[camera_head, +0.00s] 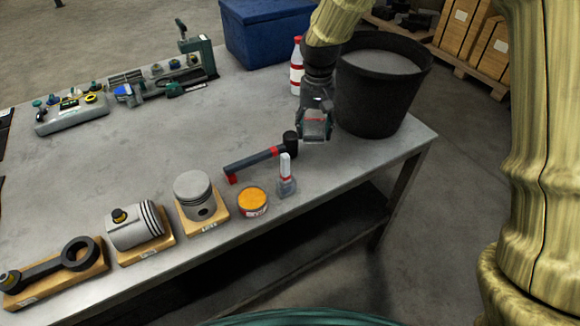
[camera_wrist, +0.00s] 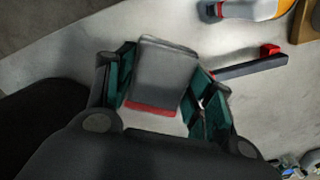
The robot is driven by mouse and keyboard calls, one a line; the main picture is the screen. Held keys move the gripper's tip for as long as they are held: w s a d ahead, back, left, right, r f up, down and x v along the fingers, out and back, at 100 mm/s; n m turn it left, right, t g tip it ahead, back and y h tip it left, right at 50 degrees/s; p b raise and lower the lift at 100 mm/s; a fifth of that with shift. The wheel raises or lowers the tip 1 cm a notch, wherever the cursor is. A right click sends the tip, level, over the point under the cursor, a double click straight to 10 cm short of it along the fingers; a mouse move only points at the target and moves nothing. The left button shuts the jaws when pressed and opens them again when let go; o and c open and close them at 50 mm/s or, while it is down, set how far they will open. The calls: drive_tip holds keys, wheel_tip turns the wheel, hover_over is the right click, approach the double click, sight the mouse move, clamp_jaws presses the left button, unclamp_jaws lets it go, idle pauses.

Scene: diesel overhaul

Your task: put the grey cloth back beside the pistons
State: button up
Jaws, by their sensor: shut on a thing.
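My gripper (camera_head: 316,124) is shut on the grey cloth (camera_wrist: 165,72), a flat grey piece with a red band along one edge. In the wrist view it sits between the two green-sided fingers (camera_wrist: 160,95).
The black bucket (camera_head: 375,100) and a white-red bottle (camera_head: 296,75) stand close by. A connecting rod (camera_head: 50,268) lies far left. The bench middle is clear.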

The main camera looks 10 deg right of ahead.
sight(320, 133)
drive_tip(key=shift+s+f+n+b, duration=0.15)
drive_tip(key=shift+f+n+b, duration=0.45)
drive_tip(key=shift+f+b, duration=0.1)
drive_tip(key=n+b, duration=0.1)
drive_tip(key=s+f+n+b, duration=0.1)
drive_tip(key=shift+d+f+n+b, duration=0.25)
drive_tip(key=shift+n+b, duration=0.05)
drive_tip(key=shift+b, duration=0.05)
drive_tip(key=shift+s+d+f+n+b, duration=0.15)
drive_tip(key=shift+f+n, duration=0.4)
drive_tip(key=shift+f, duration=1.3)
drive_tip(key=shift+s+f+n+b, duration=0.1)
drive_tip(key=shift+s+f+n, duration=0.3)
drive_tip(key=shift+f, duration=1.4)
drive_tip(key=shift+s+d+f+n+b, duration=0.1)
drive_tip(key=shift+f+n, duration=0.55)
drive_tip(key=shift+f, duration=1.2)
drive_tip(key=o, duration=1)
drive_tip(key=shift+w+f, duration=0.1)
drive_tip(key=shift+f, duration=0.05)
wheel_tip(320, 133, up, 12)
drive_tip(key=shift+r+b, duration=0.2)
drive_tip(key=shift+b, duration=0.75)
